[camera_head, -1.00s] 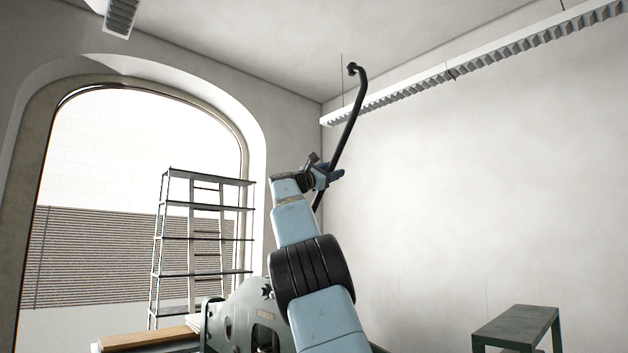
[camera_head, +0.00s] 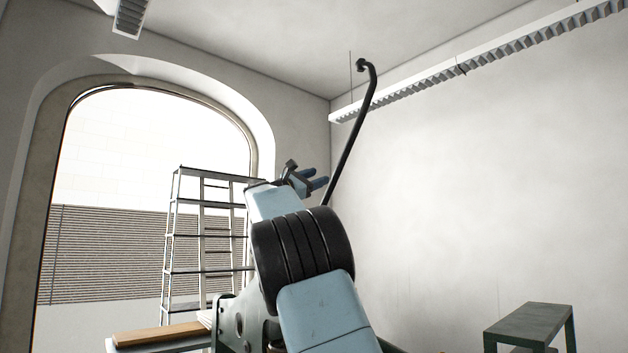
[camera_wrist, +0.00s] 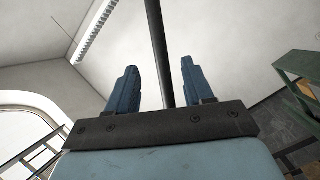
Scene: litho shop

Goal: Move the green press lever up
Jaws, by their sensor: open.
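The press lever is a long black bent rod (camera_head: 350,143) with a small knob at its top, rising steeply in the head view. It leans to the upper right, and its lower end is hidden behind my arm. The green press (camera_head: 232,322) shows partly at the bottom, mostly covered by my arm. My gripper (camera_head: 322,178) is open, its blue fingers pointing right towards the lower part of the rod. In the wrist view the rod (camera_wrist: 157,40) runs down between the two spread fingers; I cannot tell whether it is inside the jaws or just beyond them.
A metal shelf rack (camera_head: 212,240) stands by the arched window at the left. A wooden board (camera_head: 160,334) lies at the lower left. A dark green table (camera_head: 530,322) stands at the lower right. The space right of the lever is clear.

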